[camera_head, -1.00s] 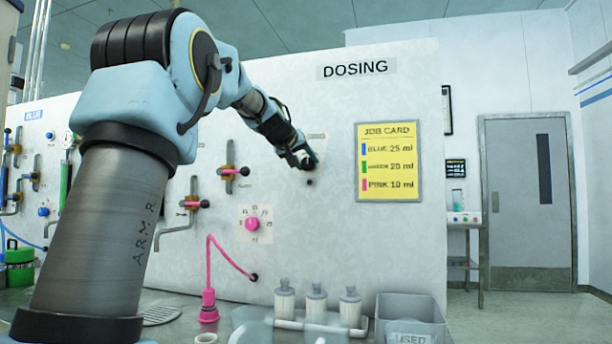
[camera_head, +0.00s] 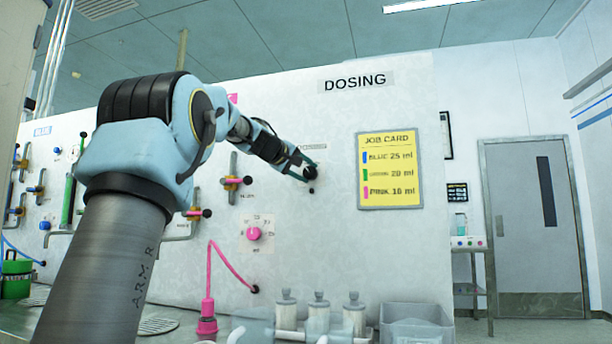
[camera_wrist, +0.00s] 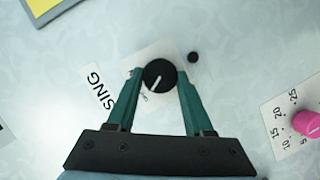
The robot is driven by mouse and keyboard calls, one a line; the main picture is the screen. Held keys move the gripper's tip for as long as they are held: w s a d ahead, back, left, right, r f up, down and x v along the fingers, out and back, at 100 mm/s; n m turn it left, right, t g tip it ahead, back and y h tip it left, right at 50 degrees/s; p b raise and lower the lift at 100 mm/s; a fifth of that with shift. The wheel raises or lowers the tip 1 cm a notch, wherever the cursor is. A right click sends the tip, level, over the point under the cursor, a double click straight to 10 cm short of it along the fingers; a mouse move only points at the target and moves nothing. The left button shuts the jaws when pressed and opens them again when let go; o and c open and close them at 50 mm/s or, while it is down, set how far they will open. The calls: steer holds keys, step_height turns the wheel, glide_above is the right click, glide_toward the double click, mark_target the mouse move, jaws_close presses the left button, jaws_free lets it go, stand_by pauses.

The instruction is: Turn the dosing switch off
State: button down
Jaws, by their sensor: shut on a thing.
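The dosing switch is a round black knob with a white pointer line. It sits between the fingertips of my gripper in the wrist view (camera_wrist: 160,74). In the head view the knob (camera_head: 310,173) is on the white panel below a small label, partly covered by the fingers. My gripper (camera_wrist: 158,78) has its two green fingers on either side of the knob and is shut on it. In the head view my gripper (camera_head: 308,168) reaches the panel from the left. The knob's label is partly hidden and hard to read.
A small black dot (camera_wrist: 193,57) is beside the knob. A pink dial (camera_head: 254,234) with a number scale is lower left on the panel. The yellow job card (camera_head: 390,170) hangs to the right. Several white bottles and a grey bin (camera_head: 417,318) stand below.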

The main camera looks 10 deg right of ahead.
steer(key=shift+f, duration=0.1)
stand_by(0.3)
steer(key=shift+c, duration=1.4)
jaws_free()
steer(key=b+v, duration=0.2)
steer(key=v, duration=0.8)
steer(key=shift+s+a+b, duration=0.25)
steer(key=shift+s+b, duration=0.05)
steer(key=shift+b, duration=0.05)
